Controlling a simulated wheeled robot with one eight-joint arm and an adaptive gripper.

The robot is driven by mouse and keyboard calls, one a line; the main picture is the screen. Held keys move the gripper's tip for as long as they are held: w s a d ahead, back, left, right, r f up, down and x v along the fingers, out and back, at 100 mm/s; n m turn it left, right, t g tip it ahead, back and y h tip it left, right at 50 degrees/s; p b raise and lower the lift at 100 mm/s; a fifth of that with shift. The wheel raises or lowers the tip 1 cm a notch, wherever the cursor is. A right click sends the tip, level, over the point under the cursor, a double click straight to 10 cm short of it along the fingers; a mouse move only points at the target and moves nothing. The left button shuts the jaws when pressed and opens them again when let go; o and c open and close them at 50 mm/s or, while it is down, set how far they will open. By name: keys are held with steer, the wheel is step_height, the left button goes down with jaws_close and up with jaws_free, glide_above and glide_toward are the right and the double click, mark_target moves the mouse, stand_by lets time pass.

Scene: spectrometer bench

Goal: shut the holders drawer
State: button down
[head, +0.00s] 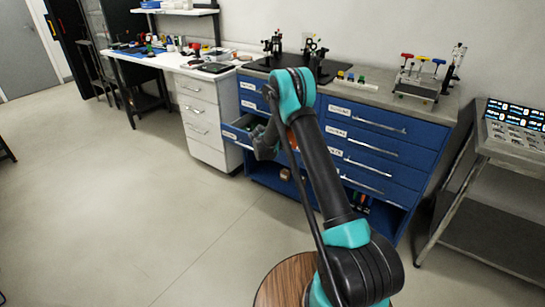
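The blue cabinet (395,137) has two columns of labelled drawers with silver bar handles. One drawer (236,134) in its left column stands pulled out, with its front at the left of my arm. The label on it is too small to read, so I cannot confirm that it is the holders drawer. My gripper (262,152) points down at the right of that drawer front, over or beside the drawer. I cannot tell whether they touch. My arm hides much of the left column, and the fingers are too small and dark to judge.
White drawers (200,120) under a white bench (165,58) stand to the left. A metal table (515,150) stands to the right. Optical mounts and hex tools (422,72) stand on the cabinet top. The floor (130,200) at the left front is clear.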

steer(key=w+d, duration=0.9)
steer(key=w, duration=0.3)
steer(key=shift+w+d, duration=0.3)
steer(key=shift+d, duration=0.1)
